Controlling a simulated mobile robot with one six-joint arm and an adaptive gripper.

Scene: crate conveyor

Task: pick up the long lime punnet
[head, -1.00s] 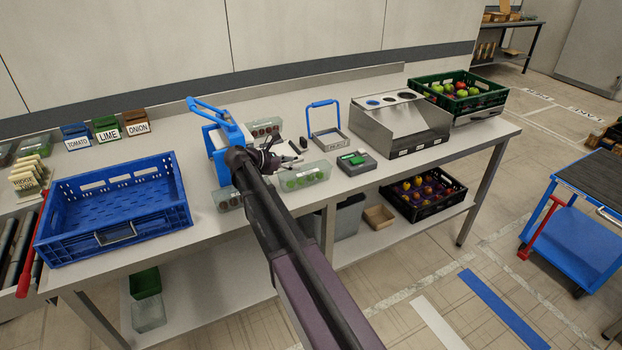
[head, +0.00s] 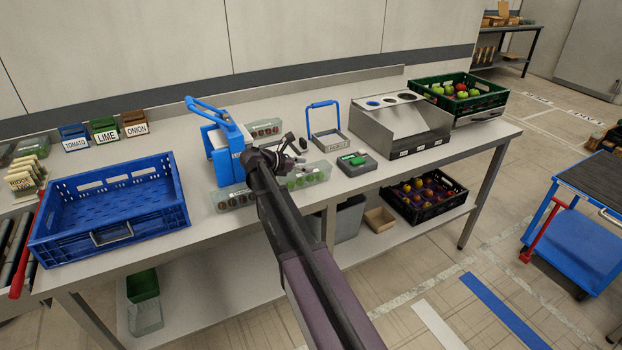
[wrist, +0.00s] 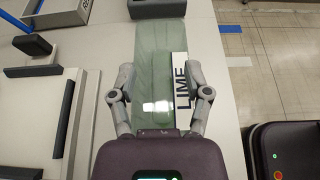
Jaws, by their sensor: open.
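The long lime punnet (head: 310,174) is a clear greenish tray with green limes showing. It lies on the bench near its front edge, partly hidden by my arm in the head view. In the wrist view the punnet (wrist: 155,75) runs lengthwise away from me, with a white LIME label along its right side. My gripper (wrist: 158,75) is open, with one finger on each side of the punnet's near part. I cannot tell whether the fingers touch it. In the head view my gripper (head: 284,161) is at the punnet's left part.
A punnet of dark red produce (head: 232,198) lies to the left, and another (head: 264,127) behind. A blue-handled sealer (head: 222,140) stands left of my gripper. A small scale (head: 356,162) sits close on the right. A blue crate (head: 115,236) stands further left.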

